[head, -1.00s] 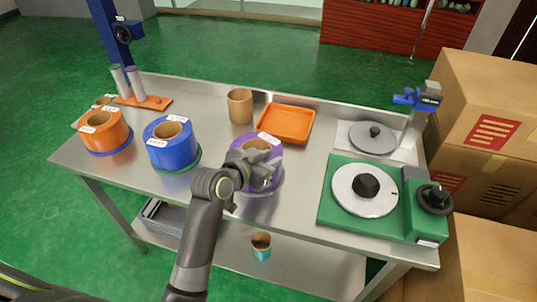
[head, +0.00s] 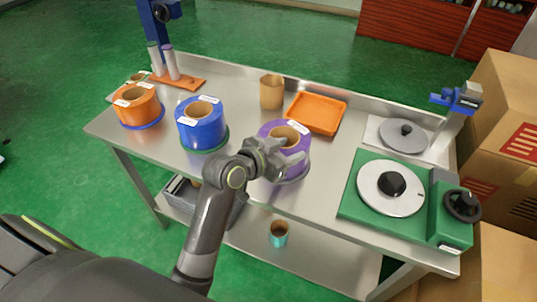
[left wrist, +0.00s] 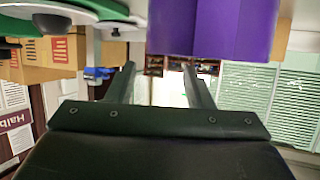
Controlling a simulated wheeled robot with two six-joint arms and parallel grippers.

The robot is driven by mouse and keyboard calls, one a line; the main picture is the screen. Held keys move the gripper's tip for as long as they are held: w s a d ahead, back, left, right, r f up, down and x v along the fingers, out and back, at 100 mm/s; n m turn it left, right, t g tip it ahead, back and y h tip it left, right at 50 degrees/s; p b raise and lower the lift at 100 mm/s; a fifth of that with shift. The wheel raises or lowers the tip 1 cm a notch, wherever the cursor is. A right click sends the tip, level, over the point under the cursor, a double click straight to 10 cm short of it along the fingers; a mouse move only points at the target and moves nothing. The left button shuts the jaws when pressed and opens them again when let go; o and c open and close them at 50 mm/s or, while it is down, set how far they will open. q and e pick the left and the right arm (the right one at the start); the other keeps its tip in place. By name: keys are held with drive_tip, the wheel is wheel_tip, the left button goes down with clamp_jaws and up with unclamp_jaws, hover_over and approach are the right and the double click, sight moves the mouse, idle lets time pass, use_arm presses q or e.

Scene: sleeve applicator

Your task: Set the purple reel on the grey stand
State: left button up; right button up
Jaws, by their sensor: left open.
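The purple reel (head: 299,151), with a white label and a brown core, stands upright near the table's front edge in the head view. My gripper hides part of the base, so I cannot tell if the reel sits flush. My left gripper (head: 288,162) is open at the reel's front left side. In the left wrist view, the purple reel (left wrist: 215,25) fills the top, beyond the open, empty fingers (left wrist: 160,75). My right gripper is not in view.
A blue reel (head: 190,133) on a green base and an orange reel (head: 133,114) on a blue base stand to the left. Behind are a cardboard-coloured cup (head: 272,92) and an orange tray (head: 340,126). A green turntable machine (head: 358,213) is at right.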

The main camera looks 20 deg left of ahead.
use_arm(q)
drive_tip(key=v, duration=0.8)
drive_tip(key=shift+s, duration=0.15)
